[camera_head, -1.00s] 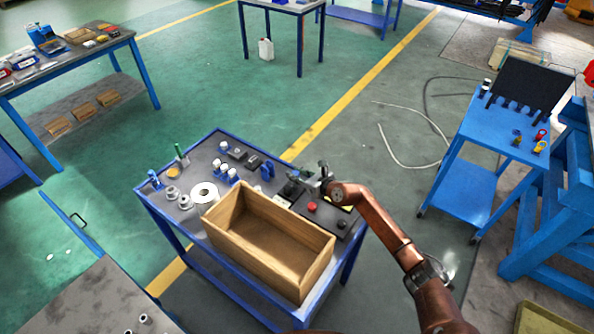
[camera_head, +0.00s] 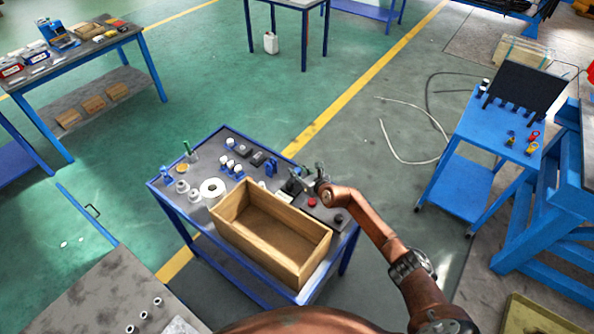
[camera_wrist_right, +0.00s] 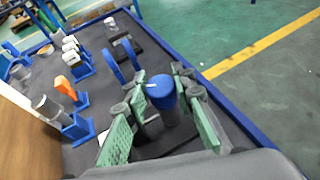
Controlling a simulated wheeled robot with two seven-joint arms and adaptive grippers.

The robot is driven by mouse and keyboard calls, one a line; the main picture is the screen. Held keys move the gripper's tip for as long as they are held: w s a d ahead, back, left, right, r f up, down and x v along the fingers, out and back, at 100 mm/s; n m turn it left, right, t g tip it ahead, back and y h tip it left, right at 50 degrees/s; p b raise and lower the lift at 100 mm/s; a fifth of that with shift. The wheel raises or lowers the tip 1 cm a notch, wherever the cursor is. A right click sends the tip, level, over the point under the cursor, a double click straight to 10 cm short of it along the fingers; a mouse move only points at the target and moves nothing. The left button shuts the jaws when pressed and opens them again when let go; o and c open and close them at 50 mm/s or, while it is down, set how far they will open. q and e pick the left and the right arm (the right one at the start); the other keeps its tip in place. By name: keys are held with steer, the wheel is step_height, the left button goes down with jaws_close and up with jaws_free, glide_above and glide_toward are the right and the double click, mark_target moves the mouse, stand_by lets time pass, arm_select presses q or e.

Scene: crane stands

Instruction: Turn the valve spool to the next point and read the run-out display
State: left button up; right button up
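My right gripper (camera_head: 312,180) is over the right back part of the small blue-framed table (camera_head: 207,145). In the right wrist view its two green-padded fingers (camera_wrist_right: 162,110) stand apart, on either side of an upright cylinder with a blue top (camera_wrist_right: 162,92). I cannot tell whether the pads touch it, or whether it is the valve spool. A blue cradle (camera_wrist_right: 125,62) stands just beyond the fingers. I cannot make out a run-out display or any reading. My left gripper is not in view.
An open wooden box (camera_head: 270,250) fills the table's front. A white ring (camera_head: 212,187), a red button (camera_head: 312,202) and several blue holders lie around it. A blue cart (camera_head: 462,187) stands to the right. Hoses (camera_head: 400,157) lie on the floor between.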

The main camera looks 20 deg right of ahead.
steer(key=o, duration=0.5)
steer(key=shift+c, duration=0.2)
steer(key=shift+s, duration=0.15)
steer(key=v, duration=1.1)
steer(key=shift+s+d+r, duration=0.15)
steer(key=shift+s+r, duration=0.05)
steer(key=shift+s, duration=0.05)
